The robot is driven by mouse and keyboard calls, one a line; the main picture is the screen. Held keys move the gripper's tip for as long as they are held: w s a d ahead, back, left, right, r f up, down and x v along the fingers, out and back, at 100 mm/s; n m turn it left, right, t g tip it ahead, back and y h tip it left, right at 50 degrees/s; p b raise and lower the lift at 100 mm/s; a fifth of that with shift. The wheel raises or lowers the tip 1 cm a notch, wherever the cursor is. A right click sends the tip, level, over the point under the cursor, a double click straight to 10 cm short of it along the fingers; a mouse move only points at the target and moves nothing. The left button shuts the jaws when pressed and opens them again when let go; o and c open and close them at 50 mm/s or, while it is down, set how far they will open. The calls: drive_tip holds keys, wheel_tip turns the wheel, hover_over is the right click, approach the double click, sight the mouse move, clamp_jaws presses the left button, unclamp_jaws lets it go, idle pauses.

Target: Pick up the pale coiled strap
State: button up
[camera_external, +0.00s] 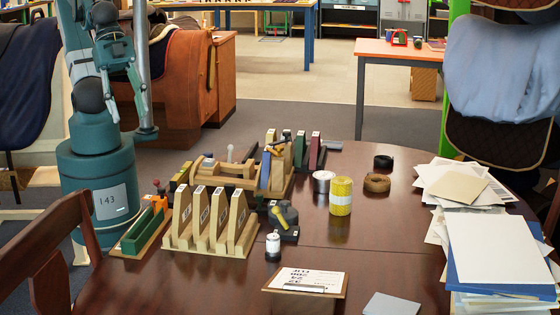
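Two coiled straps lie on the dark wooden table, right of its middle. The paler one is a tan-brown coil (377,183), lying flat with a hole in its middle. A black coil (383,162) lies just behind it, apart from it. My arm rises at the far left and leaves the top of the picture.
A yellow roll (341,197) and a silver tin (323,182) stand left of the tan coil. Wooden racks (211,222) and tools fill the table's left side. Paper stacks (500,250) cover the right. A clipboard (306,281) lies in front. Bare table surrounds the coils' front side.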

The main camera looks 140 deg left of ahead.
drive_tip(key=shift+o, duration=0.6)
drive_tip(key=o, duration=0.9)
